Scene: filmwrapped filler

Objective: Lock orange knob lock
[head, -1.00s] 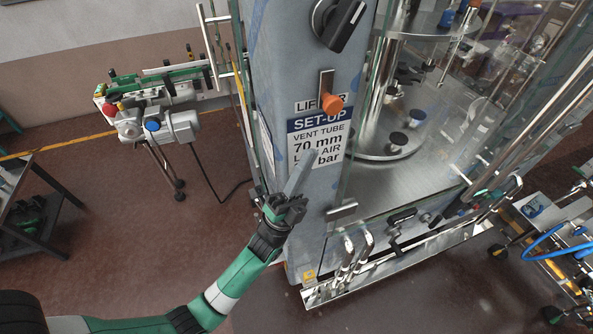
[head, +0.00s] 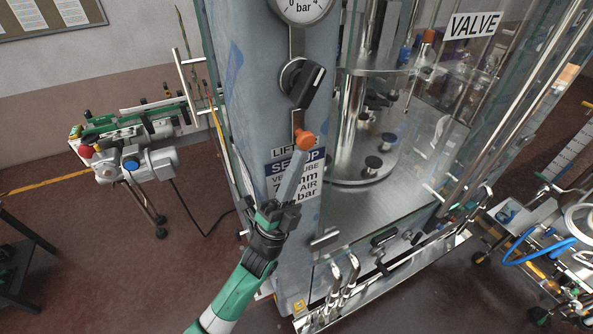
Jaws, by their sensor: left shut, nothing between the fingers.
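The orange knob (head: 305,140) sits on a metal plate on the front of the grey machine column, just above the white and blue set-up label (head: 282,172). A black rotary switch (head: 302,83) is above it on the same column. My left gripper (head: 298,156) comes up from below, its long grey fingers shut and empty. Its fingertips are just under the knob in the picture and overlap the label. I cannot tell whether they touch the knob. My right gripper is not in view.
A pressure gauge (head: 300,8) is at the top of the column. Glass panels enclose the machine to the right, with metal handles (head: 345,280) low in front. A green and grey conveyor (head: 135,135) stands at the left.

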